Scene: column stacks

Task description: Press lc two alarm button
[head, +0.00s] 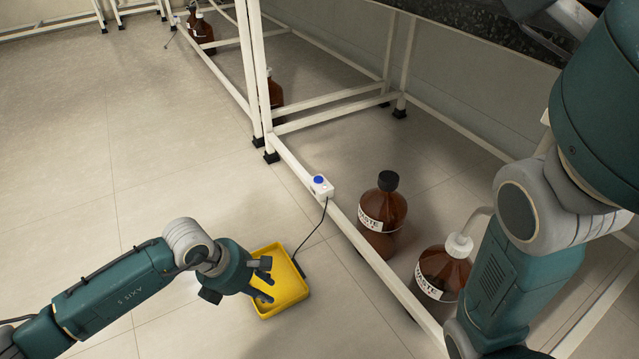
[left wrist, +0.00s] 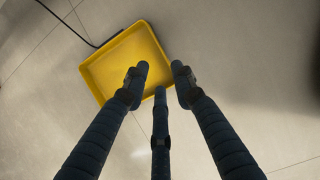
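A small white box with a blue button (head: 319,182) sits on the white lower rail of the bench frame in the head view. A black cable runs from it to a yellow tray (head: 291,298) on the floor. My left gripper (head: 266,280) is over the tray's left part, below and left of the blue button, and is empty. In the left wrist view its three fingers (left wrist: 160,78) are spread apart, with the yellow tray (left wrist: 112,62) beyond them. Whether they touch the tray is unclear. The blue button does not show there. My right gripper is out of view.
Brown waste bottles (head: 382,215) (head: 443,272) stand behind the bench rail (head: 352,232). More brown bottles (head: 203,35) stand under the farther bench, near another small white box (head: 176,20). The floor to the left is clear. My right arm covers the right side.

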